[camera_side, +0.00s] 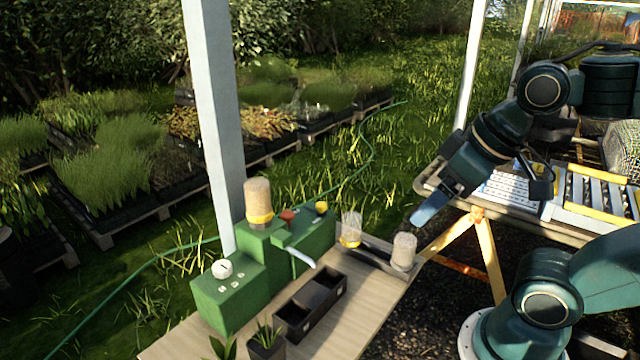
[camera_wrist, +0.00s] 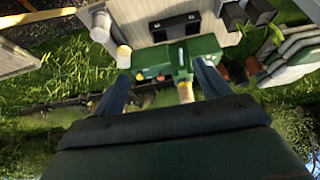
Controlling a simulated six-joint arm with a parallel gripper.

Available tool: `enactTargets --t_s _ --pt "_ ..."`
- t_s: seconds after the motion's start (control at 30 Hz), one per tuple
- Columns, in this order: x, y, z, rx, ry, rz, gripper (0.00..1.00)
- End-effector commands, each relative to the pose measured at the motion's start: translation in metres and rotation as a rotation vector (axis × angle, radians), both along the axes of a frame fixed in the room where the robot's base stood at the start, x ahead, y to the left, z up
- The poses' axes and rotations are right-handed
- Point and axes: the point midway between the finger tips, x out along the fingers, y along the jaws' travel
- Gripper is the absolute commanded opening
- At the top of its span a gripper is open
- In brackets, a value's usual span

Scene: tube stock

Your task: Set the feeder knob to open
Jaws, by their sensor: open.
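The green feeder (camera_side: 250,270) stands on a wooden bench and also shows in the wrist view (camera_wrist: 165,58). A round white knob (camera_side: 222,268) sits on its lower left block, with small pale marks beside it. I cannot read the marks or tell the knob's setting. A tan-filled hopper (camera_side: 258,202) with a yellow collar stands on top; it also shows in the wrist view (camera_wrist: 186,92). My gripper (camera_side: 428,210) is open and empty, in the air beyond the bench's right end, well apart from the knob. Its two fingers are spread in the wrist view (camera_wrist: 163,88).
A black two-bin tray (camera_side: 310,305) sits before the feeder. A clear cup (camera_side: 351,230) and a filled jar (camera_side: 404,251) stand at the bench's right end. A potted plant (camera_side: 267,342) is at the front. A white post (camera_side: 212,120) rises behind the feeder.

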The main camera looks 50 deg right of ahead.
Motion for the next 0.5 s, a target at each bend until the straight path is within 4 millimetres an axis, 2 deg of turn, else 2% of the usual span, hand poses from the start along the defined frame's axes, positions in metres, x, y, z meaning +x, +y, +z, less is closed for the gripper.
enactTargets --t_s 0.03,0.13,0.37,0.5 --pt "0.0 0.0 0.0 0.0 0.0 0.0 0.67" --pt "0.001 0.0 0.001 0.0 0.002 -0.001 0.48" --pt "0.016 -0.003 0.01 -0.001 0.029 -0.013 0.47" --pt "0.036 -0.007 0.02 -0.001 0.061 -0.029 0.47"
